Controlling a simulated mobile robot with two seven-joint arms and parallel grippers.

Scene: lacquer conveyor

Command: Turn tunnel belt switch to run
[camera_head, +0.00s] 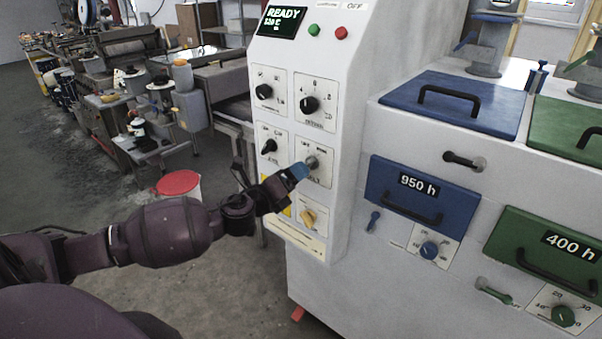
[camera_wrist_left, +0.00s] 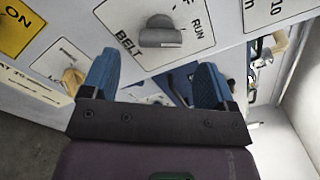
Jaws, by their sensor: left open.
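The grey belt switch knob (camera_wrist_left: 160,36) is on a white plate marked BELT and RUN in the left wrist view. Its bar lies roughly level across that picture; I cannot tell exactly which mark it points to. In the head view the knob (camera_head: 312,162) is on the white control panel (camera_head: 345,110). My left gripper (camera_wrist_left: 156,66) has blue fingertips spread apart with nothing between them. The knob appears just beyond the tips, between their lines. In the head view the gripper (camera_head: 294,173) is close by the knob; contact cannot be told. My right gripper is not in view.
Black knobs (camera_head: 309,104) sit above the switch, and a yellow knob (camera_head: 307,218) is below it. The display (camera_head: 281,21) reads READY. Blue (camera_head: 420,195) and green (camera_head: 545,250) drawers with handles are at the right. A red-topped bucket (camera_head: 178,184) stands on the floor behind my arm.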

